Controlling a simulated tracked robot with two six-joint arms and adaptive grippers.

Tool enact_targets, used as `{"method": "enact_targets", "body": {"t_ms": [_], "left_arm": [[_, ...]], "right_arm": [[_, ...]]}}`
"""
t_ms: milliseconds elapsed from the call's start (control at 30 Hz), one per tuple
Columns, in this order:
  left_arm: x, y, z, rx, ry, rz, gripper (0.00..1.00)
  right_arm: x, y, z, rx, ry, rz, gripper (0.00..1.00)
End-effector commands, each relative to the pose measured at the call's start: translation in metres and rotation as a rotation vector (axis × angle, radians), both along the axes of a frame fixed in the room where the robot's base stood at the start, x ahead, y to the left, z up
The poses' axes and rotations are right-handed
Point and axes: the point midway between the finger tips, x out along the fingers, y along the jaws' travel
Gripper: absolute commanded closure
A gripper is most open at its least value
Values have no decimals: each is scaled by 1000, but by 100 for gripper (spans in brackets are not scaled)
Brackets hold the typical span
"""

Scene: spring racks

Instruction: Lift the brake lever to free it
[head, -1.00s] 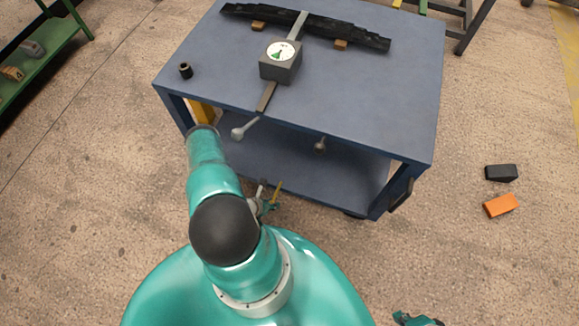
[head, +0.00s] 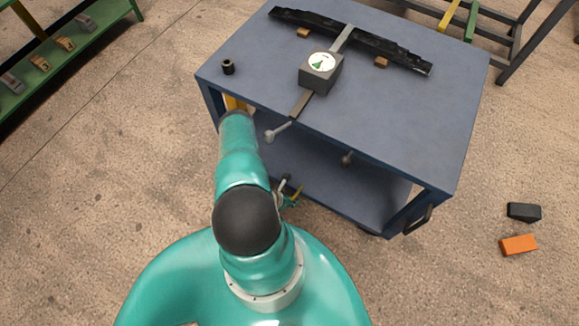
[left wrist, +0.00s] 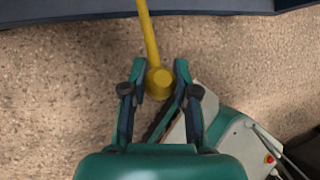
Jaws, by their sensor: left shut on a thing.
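The brake lever (left wrist: 149,35) is a yellow rod with a round yellow knob (left wrist: 160,81) at its end. In the left wrist view it comes down from the dark blue edge of the cart. My left gripper (left wrist: 160,72) has its two fingers on either side of the knob and is shut on it. My right gripper is out of view.
The blue cart (head: 420,120) bears a dial gauge block (head: 320,72), a dark leaf spring (head: 400,55) and a black socket (head: 228,67). A black block (head: 523,212) and an orange block (head: 518,245) lie on the floor at right. A green rack (head: 75,55) stands at left.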

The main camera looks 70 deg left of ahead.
Motion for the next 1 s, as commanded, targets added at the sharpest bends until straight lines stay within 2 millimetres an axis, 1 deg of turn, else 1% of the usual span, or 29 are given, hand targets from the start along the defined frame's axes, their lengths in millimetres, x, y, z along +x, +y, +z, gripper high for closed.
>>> {"method": "enact_targets", "body": {"t_ms": [33, 167, 200, 467, 567, 667, 767, 1000], "left_arm": [[3, 10, 2, 23, -10, 3, 68], [2, 9, 1, 20, -8, 5, 46], [1, 8, 1, 18, -7, 6, 45], [-1, 6, 1, 12, -5, 8, 45], [-3, 6, 3, 11, -4, 9, 45], [-9, 5, 10, 10, -3, 11, 45], [-16, 4, 23, 10, -2, 12, 45], [-43, -1, 64, 12, -3, 13, 45]], "right_arm": [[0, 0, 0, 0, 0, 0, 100], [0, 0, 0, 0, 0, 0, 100], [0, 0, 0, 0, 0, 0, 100], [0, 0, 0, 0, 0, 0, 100], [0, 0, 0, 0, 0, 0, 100], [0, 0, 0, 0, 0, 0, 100], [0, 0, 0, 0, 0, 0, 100], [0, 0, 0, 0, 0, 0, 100]]}}
